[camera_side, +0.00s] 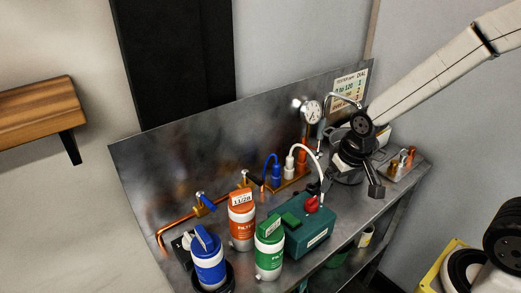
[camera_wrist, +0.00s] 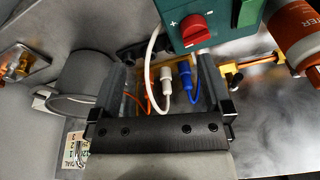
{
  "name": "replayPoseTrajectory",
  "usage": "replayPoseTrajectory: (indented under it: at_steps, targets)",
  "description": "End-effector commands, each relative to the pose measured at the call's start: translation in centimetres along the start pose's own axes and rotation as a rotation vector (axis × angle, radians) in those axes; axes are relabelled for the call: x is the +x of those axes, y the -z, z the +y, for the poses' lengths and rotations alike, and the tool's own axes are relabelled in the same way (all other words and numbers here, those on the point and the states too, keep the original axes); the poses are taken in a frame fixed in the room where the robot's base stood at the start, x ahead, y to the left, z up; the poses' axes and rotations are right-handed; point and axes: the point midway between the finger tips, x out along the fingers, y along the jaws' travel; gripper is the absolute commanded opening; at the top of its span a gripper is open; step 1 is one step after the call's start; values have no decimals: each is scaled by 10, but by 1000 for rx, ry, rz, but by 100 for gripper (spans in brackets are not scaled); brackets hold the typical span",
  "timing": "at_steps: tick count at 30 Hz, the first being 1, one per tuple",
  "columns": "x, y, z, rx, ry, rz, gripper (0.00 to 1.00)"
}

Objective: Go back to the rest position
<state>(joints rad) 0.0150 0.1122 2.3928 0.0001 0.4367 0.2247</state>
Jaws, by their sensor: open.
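My gripper (camera_side: 373,178) hangs above the right part of the metal bench in the side view, close to a grey metal pot (camera_side: 346,175). In the wrist view my gripper (camera_wrist: 163,78) has its two fingers spread wide apart, with nothing held between them. Beyond the fingers, a white plug (camera_wrist: 166,78) and a blue plug (camera_wrist: 186,72) stand on the bench with their cables. The grey pot also shows left of the fingers in the wrist view (camera_wrist: 84,80); I cannot tell the exact gap between it and my gripper.
A teal box (camera_side: 313,234) with a red knob (camera_side: 311,204) stands at the bench's front. Blue (camera_side: 208,268), orange (camera_side: 241,222) and green (camera_side: 269,258) filter canisters stand left of it. A gauge (camera_side: 313,111) rises behind. Copper fittings (camera_side: 405,157) sit at right.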

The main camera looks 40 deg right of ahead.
Motion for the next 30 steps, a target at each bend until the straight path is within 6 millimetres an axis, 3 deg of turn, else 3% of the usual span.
replayPoseTrajectory:
  at_steps: [3,9,30]
  targets:
    - [-2,-24,3,-123,5,17,100]
    - [-3,-43,6,-230,7,31,100]
    - [-3,-44,6,-240,7,31,100]
